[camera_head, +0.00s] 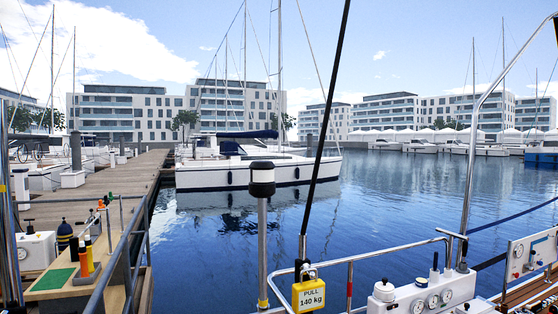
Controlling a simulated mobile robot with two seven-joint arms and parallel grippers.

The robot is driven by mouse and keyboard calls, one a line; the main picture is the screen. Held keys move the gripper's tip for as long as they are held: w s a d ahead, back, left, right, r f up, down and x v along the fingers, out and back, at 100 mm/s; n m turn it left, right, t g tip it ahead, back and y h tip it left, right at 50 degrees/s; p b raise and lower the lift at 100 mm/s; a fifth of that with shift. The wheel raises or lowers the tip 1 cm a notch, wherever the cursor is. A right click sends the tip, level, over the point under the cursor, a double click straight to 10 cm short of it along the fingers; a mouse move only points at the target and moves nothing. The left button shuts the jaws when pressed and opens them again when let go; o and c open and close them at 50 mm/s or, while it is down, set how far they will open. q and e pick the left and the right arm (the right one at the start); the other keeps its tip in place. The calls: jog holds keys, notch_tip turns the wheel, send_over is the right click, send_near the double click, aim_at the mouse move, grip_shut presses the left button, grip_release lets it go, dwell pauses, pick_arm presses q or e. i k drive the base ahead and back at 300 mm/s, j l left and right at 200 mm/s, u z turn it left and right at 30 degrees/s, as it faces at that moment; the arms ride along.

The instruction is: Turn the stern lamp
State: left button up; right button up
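A lamp (262,178) with a black top, a pale band and a black collar stands upright on a grey metal pole (262,245) just left of the middle of the view. I take it to be the stern lamp; no label shows on it. The lower end of the pole reaches the rail at the bottom of the picture. Nothing touches the lamp head. Neither of my grippers shows in this view.
A dark slanted stay (328,130) runs just right of the lamp, with a yellow "PULL 140 kg" tag (308,294) low on it. Steel rails (400,248) and a white gauge panel (425,297) lie right. A green mat (53,279) lies left. Water lies beyond.

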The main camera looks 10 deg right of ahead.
aim_at(262, 184)
jog(key=i+l+z, duration=0.2)
jog(key=i, duration=0.25)
jog(key=l+u, duration=0.45)
jog(key=l, duration=0.25)
jog(key=i+j+z, duration=0.45)
jog(key=j, duration=0.2)
jog(key=k, duration=1.1)
jog(key=i, duration=1)
